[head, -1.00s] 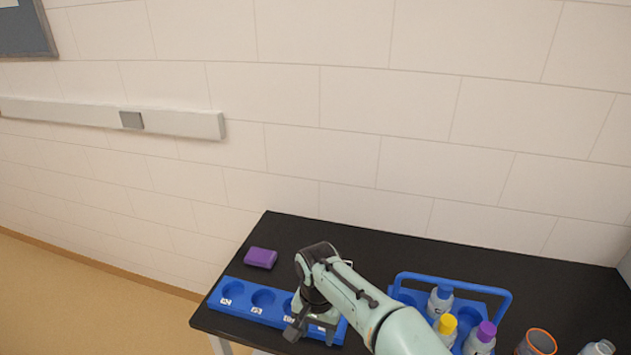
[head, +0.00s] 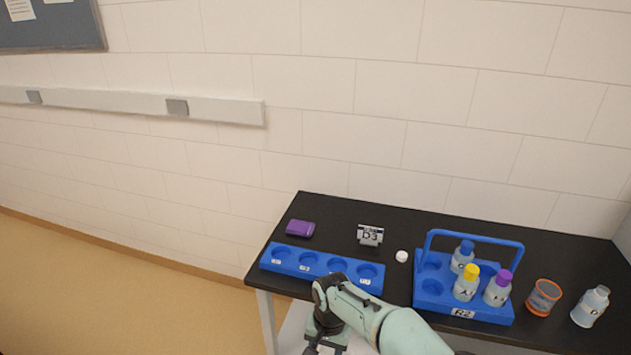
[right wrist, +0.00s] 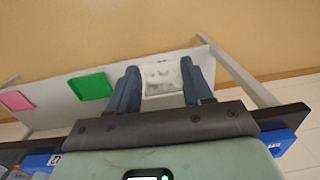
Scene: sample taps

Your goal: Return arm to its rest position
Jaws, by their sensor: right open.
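My right arm (head: 385,318) reaches in from the bottom right in the head view. Its gripper (head: 325,345) hangs in front of the table's front edge, below the blue four-hole rack (head: 289,265), and is partly cut off by the frame. In the right wrist view the gripper (right wrist: 160,70) is open, its two dark blue fingers apart. A pale bumpy thing (right wrist: 163,78) shows between the fingers; it appears to lie beyond them, on the white lower shelf (right wrist: 60,110). My left gripper is not in view.
The black table (head: 400,218) carries a blue carrier (head: 470,242) with several bottles, an orange-rimmed cup (head: 543,297), a loose bottle (head: 590,306), a purple block (head: 300,228), a small sign (head: 370,235) and a white cap (head: 402,256). Floor left of the table is clear.

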